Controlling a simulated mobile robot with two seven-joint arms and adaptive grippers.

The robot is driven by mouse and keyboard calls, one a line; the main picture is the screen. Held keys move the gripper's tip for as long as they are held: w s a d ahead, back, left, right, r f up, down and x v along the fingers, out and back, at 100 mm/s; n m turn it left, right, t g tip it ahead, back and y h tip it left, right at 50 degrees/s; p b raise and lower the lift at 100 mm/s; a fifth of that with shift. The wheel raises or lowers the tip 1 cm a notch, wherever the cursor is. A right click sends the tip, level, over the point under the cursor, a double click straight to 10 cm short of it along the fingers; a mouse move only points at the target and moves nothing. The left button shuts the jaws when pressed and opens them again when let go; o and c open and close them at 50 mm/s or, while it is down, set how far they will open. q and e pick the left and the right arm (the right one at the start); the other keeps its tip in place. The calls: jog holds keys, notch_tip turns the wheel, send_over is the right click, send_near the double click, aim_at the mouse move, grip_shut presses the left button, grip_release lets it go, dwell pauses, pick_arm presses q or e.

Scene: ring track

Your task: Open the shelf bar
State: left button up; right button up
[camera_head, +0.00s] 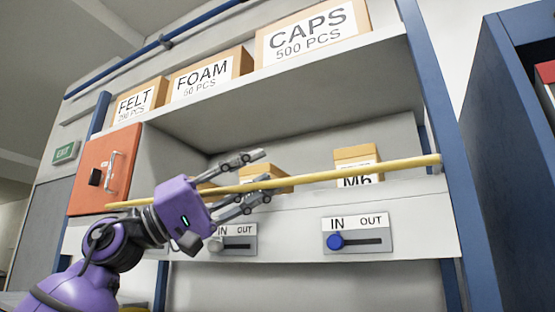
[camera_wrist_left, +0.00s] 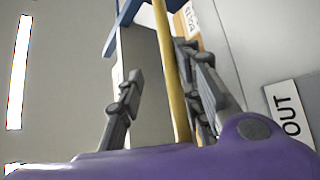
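The shelf bar (camera_head: 370,171) is a long yellow bar across the front of the lower shelf opening. In the left wrist view the bar (camera_wrist_left: 166,45) runs between the spread fingers (camera_wrist_left: 160,68), nearer the right-hand ones. I cannot tell whether any finger touches it. My right gripper is not in view.
Behind the bar stand small cartons, one marked M6 (camera_head: 357,155). Below are two IN/OUT slide panels, the right one with a blue knob (camera_head: 335,241) at IN. A red box with a handle (camera_head: 105,168) is at left. CAPS, FOAM and FELT cartons (camera_head: 312,32) stand above.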

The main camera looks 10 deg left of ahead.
aim_at(233, 193)
pick_arm(q)
jog(key=v, duration=0.6)
jog(key=shift+s+r, duration=0.15)
jog(key=shift+r, duration=0.15)
jog(key=shift+a, duration=0.2)
jog(key=shift+w+a+f+b, duration=0.3)
jog(key=shift+a+f+b, duration=0.25)
jog(key=shift+a+f, duration=0.15)
jog(key=shift+w+a+f+b, duration=0.35)
jog(key=shift+a+f+b, duration=0.25)
jog(key=shift+f, duration=0.2)
jog(key=shift+w+a+f+b, duration=0.25)
jog(key=shift+a+f+b, duration=0.15)
jog(key=shift+a+f, duration=0.15)
jog(key=shift+w+a+f+b, duration=0.3)
jog(key=shift+a+f+b, duration=0.2)
jog(key=shift+f, duration=0.1)
jog(key=shift+w+a+f+b, duration=0.25)
jog(key=shift+a+f+b, duration=0.1)
jog(key=shift+a+f, duration=0.2)
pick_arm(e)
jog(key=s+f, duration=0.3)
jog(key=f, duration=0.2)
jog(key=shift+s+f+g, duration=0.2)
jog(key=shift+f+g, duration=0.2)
